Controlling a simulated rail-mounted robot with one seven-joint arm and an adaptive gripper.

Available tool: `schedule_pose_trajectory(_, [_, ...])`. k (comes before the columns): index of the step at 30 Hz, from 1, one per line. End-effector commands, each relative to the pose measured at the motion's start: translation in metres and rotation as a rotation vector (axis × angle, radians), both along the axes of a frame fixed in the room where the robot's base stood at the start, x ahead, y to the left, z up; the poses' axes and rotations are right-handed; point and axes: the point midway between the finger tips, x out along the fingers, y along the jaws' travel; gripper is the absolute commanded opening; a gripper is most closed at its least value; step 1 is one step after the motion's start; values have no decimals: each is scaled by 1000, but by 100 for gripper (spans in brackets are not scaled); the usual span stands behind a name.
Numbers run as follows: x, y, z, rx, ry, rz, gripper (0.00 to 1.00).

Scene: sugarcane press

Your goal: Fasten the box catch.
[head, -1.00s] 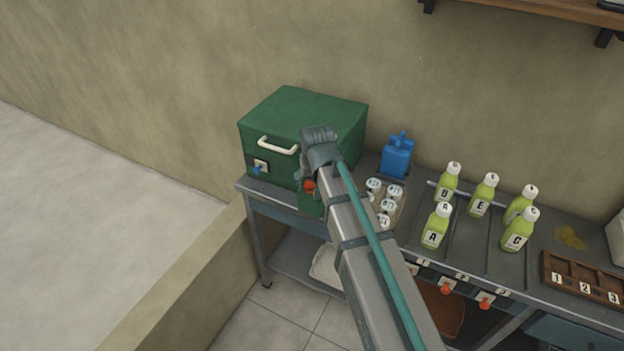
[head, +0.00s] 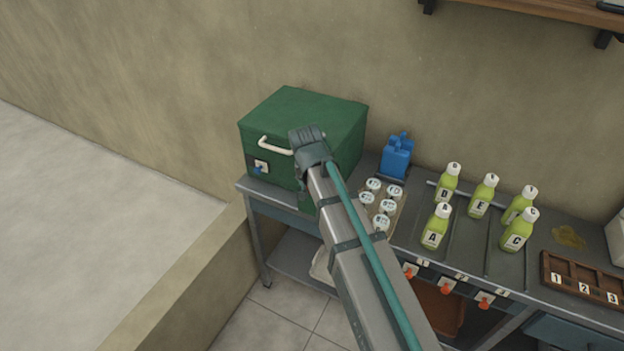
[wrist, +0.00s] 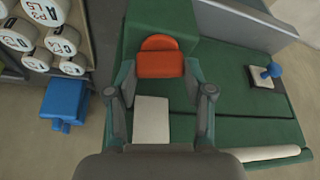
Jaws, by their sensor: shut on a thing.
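The green box (head: 300,120) stands at the left end of the bench, its lid down. In the wrist view, an orange tab (wrist: 160,62) lies between the fingers of my gripper (wrist: 162,80), which is shut on it. The tab appears to be the box catch; a green part of the box lies around it. A blank white plate (wrist: 152,118) shows between the fingers. In the head view my gripper (head: 308,142) is at the box's front right, hiding the tab. Whether the catch is engaged cannot be told.
A white handle (head: 276,145) and a blue knob (head: 258,170) on a white plate are on the box front. White-lidded jars (head: 374,184), a blue container (head: 397,155) and several green bottles (head: 480,195) stand to the right on the bench (head: 460,245).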

Motion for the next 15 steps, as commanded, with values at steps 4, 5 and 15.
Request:
schedule_pose_trajectory(4, [1,2,0,-1,-1,-110,17])
schedule_pose_trajectory(5, [1,1,0,-1,-1,-131,17])
schedule_pose_trajectory(15, [1,2,0,0,-1,-301,17])
